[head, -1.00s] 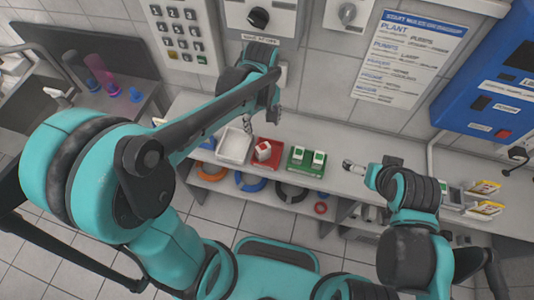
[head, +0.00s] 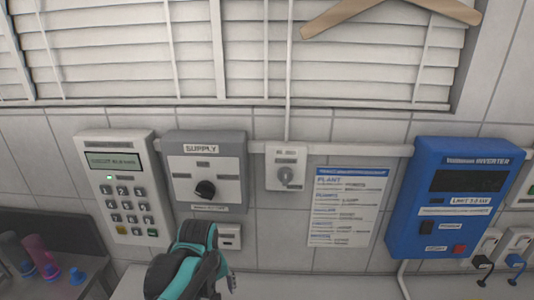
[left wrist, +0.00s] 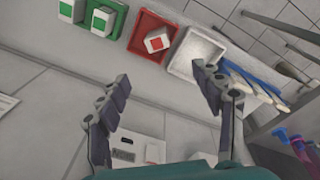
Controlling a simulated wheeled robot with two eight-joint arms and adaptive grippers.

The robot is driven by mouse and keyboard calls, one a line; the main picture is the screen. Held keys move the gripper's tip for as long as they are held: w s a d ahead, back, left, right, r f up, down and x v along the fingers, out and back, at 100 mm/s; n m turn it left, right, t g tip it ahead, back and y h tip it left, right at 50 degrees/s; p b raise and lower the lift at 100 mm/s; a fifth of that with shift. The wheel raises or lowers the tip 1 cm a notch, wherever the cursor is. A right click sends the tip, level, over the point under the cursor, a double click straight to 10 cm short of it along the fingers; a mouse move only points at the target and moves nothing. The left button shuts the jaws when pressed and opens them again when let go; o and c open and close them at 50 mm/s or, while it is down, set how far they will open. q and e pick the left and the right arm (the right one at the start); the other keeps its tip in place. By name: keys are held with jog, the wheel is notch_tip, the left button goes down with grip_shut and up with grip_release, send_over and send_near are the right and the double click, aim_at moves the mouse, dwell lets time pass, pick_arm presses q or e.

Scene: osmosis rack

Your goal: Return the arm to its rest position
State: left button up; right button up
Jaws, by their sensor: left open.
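My left arm (head: 190,262) rises from the bottom edge of the head view, in front of the wall below the grey SUPPLY box (head: 205,170). In the left wrist view, my left gripper (left wrist: 161,75) has its two fingers spread wide, with nothing between them. Past the fingers lie a red tray (left wrist: 143,48) with a white and red block (left wrist: 158,42) in it, and a white tray (left wrist: 182,66) that looks empty. My right arm and gripper are out of both current views.
A keypad panel (head: 125,190), a small white switch box (head: 286,168), a printed notice (head: 345,207) and a blue inverter (head: 455,205) hang on the wall. A green tray (left wrist: 92,22) with white blocks lies on the bench.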

pick_arm(q)
jog(key=s+a+f+m+t+b, duration=0.3)
jog(key=s+f+m+t+b, duration=0.1)
jog(key=s+m+t+b, duration=0.1)
jog(key=s+m+t, duration=0.1)
jog(key=s+m, duration=0.1)
jog(key=s, duration=0.1)
jog(key=shift+s+a+f, duration=0.3)
jog(key=shift+a, duration=0.1)
